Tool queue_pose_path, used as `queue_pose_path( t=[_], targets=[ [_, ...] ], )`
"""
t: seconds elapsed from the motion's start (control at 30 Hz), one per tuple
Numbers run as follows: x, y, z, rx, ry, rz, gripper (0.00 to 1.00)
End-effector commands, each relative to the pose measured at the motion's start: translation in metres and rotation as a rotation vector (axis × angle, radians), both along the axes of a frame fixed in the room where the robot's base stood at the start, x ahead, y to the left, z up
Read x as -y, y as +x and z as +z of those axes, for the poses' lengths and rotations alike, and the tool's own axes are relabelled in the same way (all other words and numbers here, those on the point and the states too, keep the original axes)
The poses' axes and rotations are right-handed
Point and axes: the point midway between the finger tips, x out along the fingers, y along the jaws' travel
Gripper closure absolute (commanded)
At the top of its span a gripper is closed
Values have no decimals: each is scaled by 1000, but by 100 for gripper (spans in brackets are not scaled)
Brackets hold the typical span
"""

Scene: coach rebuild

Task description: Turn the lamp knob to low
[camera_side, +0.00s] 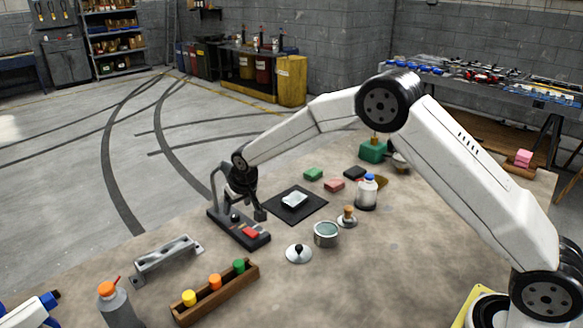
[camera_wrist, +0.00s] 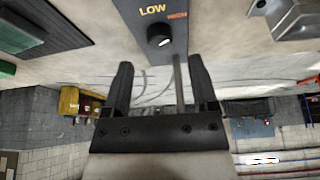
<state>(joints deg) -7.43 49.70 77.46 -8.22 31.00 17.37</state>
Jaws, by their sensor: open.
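The lamp base (camera_side: 252,242) is a dark panel on the table in the side view, with a grey upright frame and a red patch. In the wrist view the grey panel (camera_wrist: 160,62) carries a round black knob (camera_wrist: 160,36) with a white mark on its lower right. An orange LOW label (camera_wrist: 152,9) and a red HIGH label (camera_wrist: 177,15) are printed beside it. My gripper (camera_wrist: 160,70) is open and empty, its fingers apart and short of the knob. In the side view my gripper (camera_side: 247,208) is over the panel.
A dark mat (camera_side: 280,212) with a pale block lies right of the lamp. A wooden rack (camera_side: 215,297) with coloured pegs, a grey metal bracket (camera_side: 166,260), a metal cup (camera_side: 326,234) and a knobbed lid (camera_side: 299,254) stand nearby.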

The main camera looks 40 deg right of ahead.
Motion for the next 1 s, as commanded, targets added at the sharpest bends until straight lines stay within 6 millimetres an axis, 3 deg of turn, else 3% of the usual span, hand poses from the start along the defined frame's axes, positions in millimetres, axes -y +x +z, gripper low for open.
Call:
queue_pose_path(
  t=[0.4,0.83,0.87,1.0],
  targets=[
    [1,15,-36,0,0,0,24],
    [1,17,-41,1,1,0,24],
    [1,17,-41,1,1,0,28],
    [1,17,-41,1,1,0,72]
  ],
)
